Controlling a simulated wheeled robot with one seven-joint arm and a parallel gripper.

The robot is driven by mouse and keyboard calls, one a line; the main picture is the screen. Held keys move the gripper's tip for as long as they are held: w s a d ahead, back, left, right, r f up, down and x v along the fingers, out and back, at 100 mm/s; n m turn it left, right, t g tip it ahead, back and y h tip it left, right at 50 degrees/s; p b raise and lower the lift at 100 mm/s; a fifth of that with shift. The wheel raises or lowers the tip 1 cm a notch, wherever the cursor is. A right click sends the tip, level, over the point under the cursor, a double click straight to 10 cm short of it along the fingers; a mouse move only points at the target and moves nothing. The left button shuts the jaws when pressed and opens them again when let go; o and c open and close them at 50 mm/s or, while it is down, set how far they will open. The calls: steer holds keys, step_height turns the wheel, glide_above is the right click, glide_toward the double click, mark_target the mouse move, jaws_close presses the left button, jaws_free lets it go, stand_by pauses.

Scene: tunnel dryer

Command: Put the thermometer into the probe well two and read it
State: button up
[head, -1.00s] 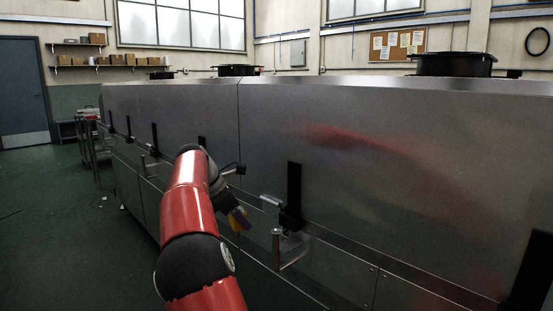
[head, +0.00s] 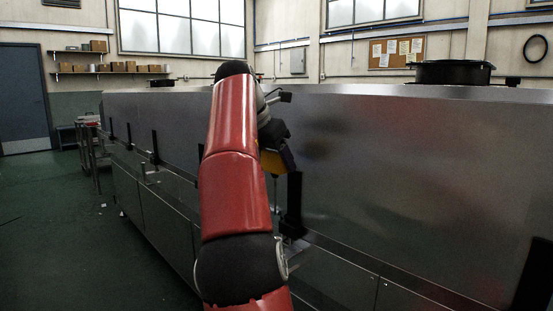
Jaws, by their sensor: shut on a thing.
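My gripper (head: 284,155) is raised beside the steel tunnel dryer (head: 400,180), to the right of my red arm. It is shut on a yellow thing, which looks like the thermometer (head: 271,161). A thin stem points down from it, just left of a black upright bracket (head: 295,205) on the dryer's side. The stem's tip is near the metal fittings below, and I cannot tell whether it touches them. No well number is legible, and the well openings are too small to make out. My arm hides part of the dryer's side.
More black brackets (head: 155,147) line the dryer's side toward the back left, and another (head: 534,275) is at the right edge. A ledge (head: 370,272) runs along the side. A trolley (head: 95,150) stands further back.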

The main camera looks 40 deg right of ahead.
mark_target(275, 176)
steer(key=shift+d, duration=0.1)
steer(key=shift+d, duration=0.1)
step_height(275, 176, down, 6)
steer(key=b, duration=0.4)
steer(key=shift+r+b, duration=0.1)
steer(key=shift+b, duration=0.2)
steer(key=shift+p, duration=0.95)
stand_by(1.3)
